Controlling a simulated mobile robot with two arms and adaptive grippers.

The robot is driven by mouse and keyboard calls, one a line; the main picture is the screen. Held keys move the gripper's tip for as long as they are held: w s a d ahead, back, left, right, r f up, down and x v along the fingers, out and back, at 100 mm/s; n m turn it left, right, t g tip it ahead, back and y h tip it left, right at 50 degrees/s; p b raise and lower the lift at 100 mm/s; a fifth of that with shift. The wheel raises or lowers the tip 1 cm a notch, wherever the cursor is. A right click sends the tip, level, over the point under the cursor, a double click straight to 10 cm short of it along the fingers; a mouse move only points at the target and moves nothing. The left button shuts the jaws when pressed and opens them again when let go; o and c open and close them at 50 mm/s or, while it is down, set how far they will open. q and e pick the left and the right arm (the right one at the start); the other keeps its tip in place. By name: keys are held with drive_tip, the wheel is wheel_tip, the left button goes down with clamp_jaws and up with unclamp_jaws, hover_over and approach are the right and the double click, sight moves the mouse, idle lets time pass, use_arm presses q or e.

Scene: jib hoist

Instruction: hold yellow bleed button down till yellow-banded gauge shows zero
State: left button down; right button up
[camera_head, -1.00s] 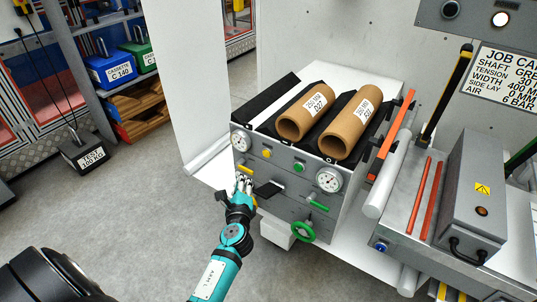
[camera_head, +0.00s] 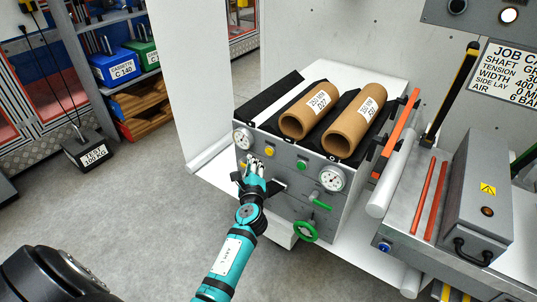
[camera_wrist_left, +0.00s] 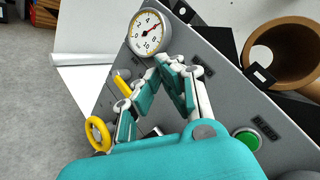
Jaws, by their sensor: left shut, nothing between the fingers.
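The yellow bleed button (camera_head: 269,153) is on the grey panel front, close to the right of my left gripper's fingertips. In the left wrist view the fingers hide it. My left gripper (camera_head: 256,161) is shut and empty in front of the panel; it also shows in the left wrist view (camera_wrist_left: 176,72). I cannot tell whether it touches the panel. The yellow-banded gauge (camera_head: 243,138) is at the panel's upper left. In the left wrist view the gauge (camera_wrist_left: 149,32) has its red needle pointing up and right, away from zero. My right gripper is not in view.
A green button (camera_head: 301,165) and a second gauge (camera_head: 332,178) are further right on the panel. Below are a green lever (camera_head: 320,203) and green handwheel (camera_head: 306,231). A yellow lever (camera_wrist_left: 122,84) and yellow handwheel (camera_wrist_left: 98,133) are beside my left gripper.

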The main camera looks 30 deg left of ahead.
use_arm(q)
drive_tip(key=shift+w+d+b, duration=0.15)
drive_tip(key=shift+w+b, duration=0.35)
drive_tip(key=shift+w, duration=1.4)
drive_tip(key=shift+w, duration=0.1)
drive_tip(key=shift+w, duration=0.3)
drive_tip(key=shift+w+d+b, duration=0.1)
drive_tip(key=shift+w+b, duration=0.25)
drive_tip(key=shift+w, duration=0.15)
idle(2.6)
drive_tip(key=shift+s, duration=0.2)
idle(0.5)
drive_tip(key=shift+s+p, duration=0.4)
drive_tip(key=shift+s, duration=0.3)
drive_tip(key=shift+s+a+p, duration=0.15)
drive_tip(key=shift+s+p, duration=0.25)
drive_tip(key=shift+s, duration=0.9)
drive_tip(key=shift+s+a+p, duration=0.15)
drive_tip(key=shift+s+p, duration=0.2)
drive_tip(key=shift+s, duration=0.9)
